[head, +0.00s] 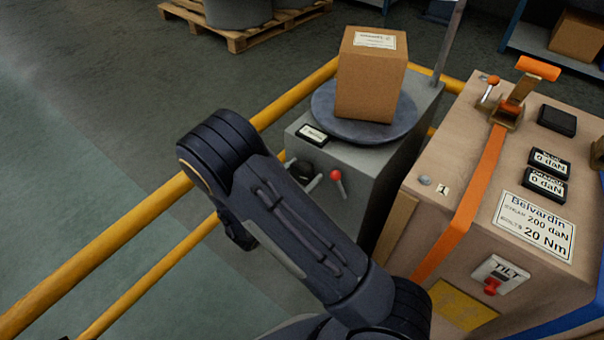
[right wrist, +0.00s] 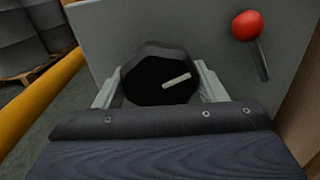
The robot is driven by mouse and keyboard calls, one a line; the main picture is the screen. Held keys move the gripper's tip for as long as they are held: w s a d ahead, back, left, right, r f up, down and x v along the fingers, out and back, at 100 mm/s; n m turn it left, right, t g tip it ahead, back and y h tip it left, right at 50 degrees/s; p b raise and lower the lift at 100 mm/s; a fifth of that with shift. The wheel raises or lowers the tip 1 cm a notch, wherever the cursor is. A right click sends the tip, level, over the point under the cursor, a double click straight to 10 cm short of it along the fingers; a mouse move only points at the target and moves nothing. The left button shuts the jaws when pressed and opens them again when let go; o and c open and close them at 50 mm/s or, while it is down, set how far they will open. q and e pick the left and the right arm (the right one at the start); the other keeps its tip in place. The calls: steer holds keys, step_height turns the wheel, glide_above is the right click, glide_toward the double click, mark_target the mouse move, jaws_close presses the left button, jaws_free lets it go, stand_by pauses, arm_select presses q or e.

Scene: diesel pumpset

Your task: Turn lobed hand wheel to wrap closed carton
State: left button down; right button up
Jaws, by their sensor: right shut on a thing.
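The black lobed hand wheel (right wrist: 148,80) with a pale pointer mark sits on the grey front of the wrapping machine (head: 362,165). In the head view the hand wheel (head: 302,171) shows just past my right forearm. My right gripper (right wrist: 158,88) is shut on the wheel, one pale finger on each side of it. The pointer mark slants up to the right. The brown carton (head: 371,78) stands upright on the round grey turntable (head: 322,112) on top of the machine, with a white label on its top. My left gripper is not in view.
A lever with a red knob (head: 336,175) is right of the wheel; the knob also shows in the right wrist view (right wrist: 246,25). Yellow rails (head: 130,221) run along the left. A large crate (head: 462,165) with an orange strap stands close on the right.

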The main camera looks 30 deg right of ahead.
steer(key=m+b, duration=0.2)
steer(key=m, duration=0.4)
steer(key=shift+w+f, duration=0.1)
steer(key=m+b, duration=0.2)
steer(key=m, duration=0.1)
steer(key=shift+m, duration=0.4)
steer(key=shift+m+b, duration=0.85)
steer(key=shift+m, duration=0.35)
steer(key=shift+r, duration=0.2)
steer(key=o, duration=1)
steer(key=shift+a, duration=0.15)
steer(key=shift+a+r, duration=0.1)
steer(key=shift+a, duration=0.2)
steer(key=p+v, duration=0.2)
steer(key=v, duration=0.5)
